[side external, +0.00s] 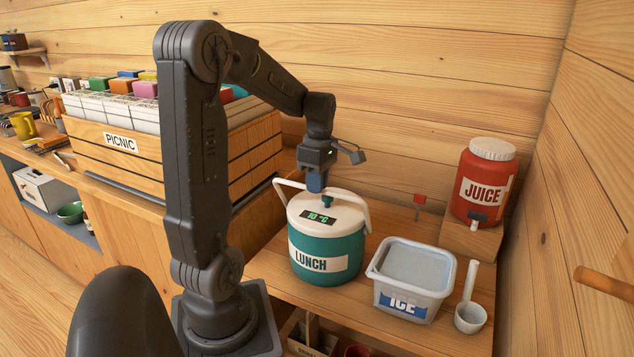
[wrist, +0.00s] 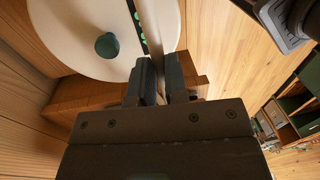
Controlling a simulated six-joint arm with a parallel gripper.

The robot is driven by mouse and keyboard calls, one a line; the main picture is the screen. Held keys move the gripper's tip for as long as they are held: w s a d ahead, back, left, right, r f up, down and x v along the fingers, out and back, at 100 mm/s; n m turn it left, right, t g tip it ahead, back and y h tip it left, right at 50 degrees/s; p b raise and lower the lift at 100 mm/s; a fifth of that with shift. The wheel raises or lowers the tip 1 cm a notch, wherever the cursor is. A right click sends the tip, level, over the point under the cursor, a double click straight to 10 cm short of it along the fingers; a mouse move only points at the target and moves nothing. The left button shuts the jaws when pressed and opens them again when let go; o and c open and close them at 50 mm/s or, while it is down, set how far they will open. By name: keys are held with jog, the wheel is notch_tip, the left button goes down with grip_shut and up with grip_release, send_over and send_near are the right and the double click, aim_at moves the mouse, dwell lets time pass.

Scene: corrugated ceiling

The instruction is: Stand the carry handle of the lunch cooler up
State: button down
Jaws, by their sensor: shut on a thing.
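The lunch cooler (side external: 318,262) is teal with a white lid, a teal knob and a small green "10 °C" display, and stands upright on the wooden counter. Its white carry handle (side external: 290,184) is a bail that shows at the left and right of the lid, above the rim; its exact tilt is hard to tell. My gripper (side external: 315,188) is over the lid, shut on the handle bar. In the wrist view, my gripper (wrist: 163,72) has the handle (wrist: 152,35) between its fingers, beside the lid (wrist: 70,35) and knob (wrist: 108,45). My fingers hide part of the bar.
An ice tub (side external: 412,280) and a white scoop (side external: 470,310) stand right of the cooler. A red juice jug (side external: 484,182) sits on a wooden block behind them. A wooden picnic crate (side external: 180,155) stands at the left. A small red flag (side external: 419,199) is behind the cooler.

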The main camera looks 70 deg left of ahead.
dwell(0.4)
jog(key=shift+w+a+r+g+h, duration=0.2)
jog(key=shift+w+a+g+h, duration=0.15)
jog(key=shift+w+a, duration=0.25)
jog(key=shift+w+a+r+g+h, duration=0.25)
jog(key=shift+w+a+g+h, duration=0.05)
jog(key=shift+w+a, duration=0.25)
jog(key=shift+w+a+r+g+h, duration=0.2)
jog(key=shift+w+a+g+h, duration=0.15)
jog(key=shift+w+a, duration=1.2)
jog(key=shift+a, duration=0.05)
jog(key=shift+f, duration=0.1)
jog(key=c, duration=1.1)
grip_release()
jog(key=shift+c, duration=0.2)
jog(key=v, duration=1.4)
